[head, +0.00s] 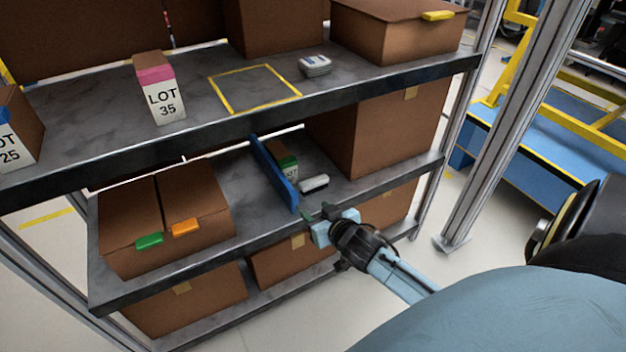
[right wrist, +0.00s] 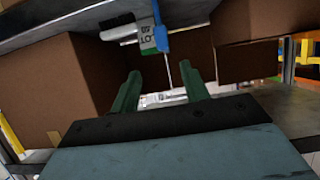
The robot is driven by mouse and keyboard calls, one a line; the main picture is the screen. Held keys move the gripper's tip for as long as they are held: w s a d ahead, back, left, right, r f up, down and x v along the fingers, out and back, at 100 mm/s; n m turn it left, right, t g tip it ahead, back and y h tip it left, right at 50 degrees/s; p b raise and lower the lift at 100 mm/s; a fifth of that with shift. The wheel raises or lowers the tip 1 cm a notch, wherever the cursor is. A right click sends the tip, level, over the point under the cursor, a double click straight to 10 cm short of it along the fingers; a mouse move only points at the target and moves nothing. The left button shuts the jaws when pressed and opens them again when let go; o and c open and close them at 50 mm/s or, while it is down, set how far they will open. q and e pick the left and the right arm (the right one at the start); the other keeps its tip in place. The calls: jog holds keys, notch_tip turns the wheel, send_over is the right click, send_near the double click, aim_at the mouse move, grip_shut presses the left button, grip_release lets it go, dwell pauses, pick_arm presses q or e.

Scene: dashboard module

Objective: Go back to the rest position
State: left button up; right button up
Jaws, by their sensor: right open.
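My right gripper (head: 318,214) is at the front edge of the middle shelf, just in front of the blue divider (head: 273,174). Its two green fingers also show in the right wrist view (right wrist: 163,88), spread apart with nothing held between them. A green-topped lot box (head: 287,160) stands behind the divider, partly hidden by it. A small white device (head: 314,185) lies on the shelf to the right of the divider. My left gripper is not in view.
The rack's top shelf (head: 205,75) carries a LOT 35 box (head: 160,88), a grey device (head: 314,65) and a yellow-taped square (head: 254,88). A large carton (head: 390,130) stands right of the divider. A metal post (head: 508,110) rises at the right.

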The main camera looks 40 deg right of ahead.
jog(key=s+a+f+n+g+p, duration=0.1)
jog(key=s+f+g, duration=0.2)
jog(key=s+f, duration=0.7)
jog(key=s+f+n+g+p, duration=0.1)
jog(key=s+f+g, duration=0.35)
jog(key=f, duration=0.95)
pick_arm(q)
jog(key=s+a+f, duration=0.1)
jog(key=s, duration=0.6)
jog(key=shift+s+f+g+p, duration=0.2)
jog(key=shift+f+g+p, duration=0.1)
pick_arm(e)
jog(key=s+f+n+g, duration=0.1)
jog(key=s+f, duration=0.2)
jog(key=s, duration=0.5)
jog(key=s+a+f+n+g, duration=0.1)
jog(key=s+f+g, duration=0.1)
jog(key=s, duration=0.7)
jog(key=s+a+f+g+y, duration=0.1)
jog(key=s+f, duration=0.4)
jog(key=s, duration=0.3)
jog(key=shift+s+a+n+g, duration=0.2)
jog(key=shift+n+g, duration=0.15)
jog(key=shift+n, duration=0.05)
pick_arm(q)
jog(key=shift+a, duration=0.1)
pick_arm(e)
jog(key=shift+f, duration=0.1)
